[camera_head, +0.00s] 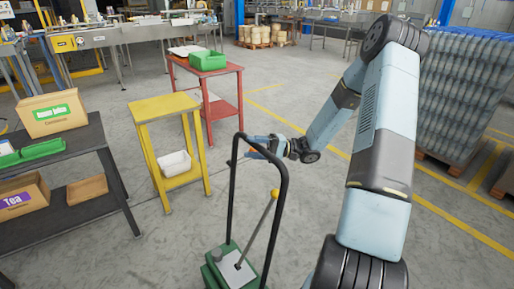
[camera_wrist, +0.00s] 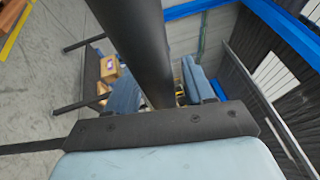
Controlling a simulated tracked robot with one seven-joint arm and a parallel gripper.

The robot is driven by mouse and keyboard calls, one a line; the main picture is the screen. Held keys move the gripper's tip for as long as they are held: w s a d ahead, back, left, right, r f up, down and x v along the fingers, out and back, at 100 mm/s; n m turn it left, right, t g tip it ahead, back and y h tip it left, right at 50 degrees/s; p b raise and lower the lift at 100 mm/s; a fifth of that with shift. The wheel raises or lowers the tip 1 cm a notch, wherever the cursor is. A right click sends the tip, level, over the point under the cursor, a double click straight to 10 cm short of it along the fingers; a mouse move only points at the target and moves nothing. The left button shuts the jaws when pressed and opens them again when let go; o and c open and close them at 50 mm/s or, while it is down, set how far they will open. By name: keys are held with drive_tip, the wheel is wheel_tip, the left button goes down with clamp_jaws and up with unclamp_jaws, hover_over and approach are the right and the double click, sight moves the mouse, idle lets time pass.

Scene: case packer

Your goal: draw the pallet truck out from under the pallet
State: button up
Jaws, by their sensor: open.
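The pallet truck shows a green body (camera_head: 214,272) at the bottom of the head view. It has a tall black looped handle (camera_head: 283,215) and a lever with a yellow knob (camera_head: 275,193). My gripper (camera_head: 248,148) is at the upper part of the handle, its fingers pointing left. In the wrist view a thick dark bar (camera_wrist: 138,40) runs between the fingers of my gripper (camera_wrist: 157,82), which stand apart on either side. I cannot tell whether they touch it. The truck's forks and any pallet over them are out of view.
A yellow stand (camera_head: 165,106) with a white bin, a red table (camera_head: 205,72) and a dark bench (camera_head: 85,140) with boxes stand left. A loaded pallet (camera_head: 440,170) stands right. Open floor (camera_head: 330,185) lies between.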

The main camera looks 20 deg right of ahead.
clamp_jaws()
idle(0.5)
